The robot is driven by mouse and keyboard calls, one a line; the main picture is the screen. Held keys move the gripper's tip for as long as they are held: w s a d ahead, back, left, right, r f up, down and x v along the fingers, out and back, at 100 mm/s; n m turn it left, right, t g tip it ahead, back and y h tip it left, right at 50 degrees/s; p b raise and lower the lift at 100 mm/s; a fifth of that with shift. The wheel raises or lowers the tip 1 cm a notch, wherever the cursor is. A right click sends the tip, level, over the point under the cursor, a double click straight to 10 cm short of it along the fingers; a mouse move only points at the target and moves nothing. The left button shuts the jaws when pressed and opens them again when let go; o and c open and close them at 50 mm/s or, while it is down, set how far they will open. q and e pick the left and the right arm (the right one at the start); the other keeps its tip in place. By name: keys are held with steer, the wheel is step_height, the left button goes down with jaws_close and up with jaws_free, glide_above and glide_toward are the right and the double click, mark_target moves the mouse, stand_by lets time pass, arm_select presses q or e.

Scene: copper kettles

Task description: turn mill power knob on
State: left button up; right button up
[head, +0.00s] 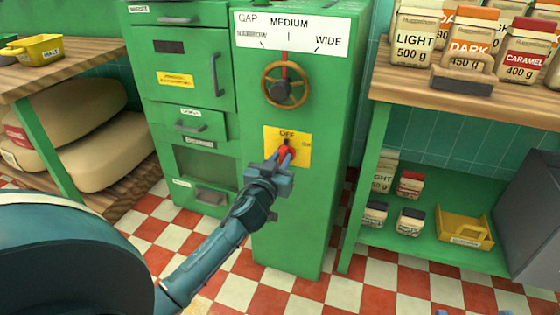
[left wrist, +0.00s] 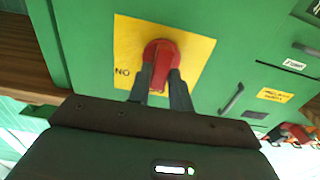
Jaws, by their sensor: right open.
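The green mill (head: 300,215) stands in the middle of the head view. Its red power knob (head: 286,147) sits on a yellow plate (head: 302,156) with OFF above the knob and a small, faint label at the right. In the head view the knob's dark tip points up toward OFF. My left gripper (head: 284,160) is at the knob. In the left wrist view its two dark fingers (left wrist: 160,90) are on either side of the red knob handle (left wrist: 160,62), closed on it. Two blue tips of my right gripper (head: 472,312) show at the bottom edge, apart and empty.
A brass handwheel (head: 285,86) is above the plate, below the GAP scale (head: 291,33). A wooden shelf (head: 415,88) with coffee bags stands right. A yellow bin (head: 465,232) is on the lower green shelf. Sacks (head: 80,130) lie left. The checkered floor is clear in front.

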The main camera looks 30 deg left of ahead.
arm_select(q)
jaws_close()
arm_select(e)
steer(key=shift+f, duration=0.1)
arm_select(q)
steer(key=shift+m, duration=0.3)
steer(key=m+p, duration=0.1)
steer(key=m, duration=0.3)
steer(key=shift+d, duration=0.15)
steer(key=m, duration=0.2)
steer(key=m+p, duration=0.1)
steer(key=m, duration=0.4)
steer(key=shift+d+f+p, duration=0.2)
steer(key=shift+f+p, duration=0.05)
steer(key=shift+p, duration=0.15)
arm_select(e)
steer(key=shift+d+n, duration=0.25)
steer(key=shift+n, duration=0.05)
arm_select(q)
steer(key=shift+m, duration=0.3)
steer(key=shift+o, duration=2.3)
jaws_free()
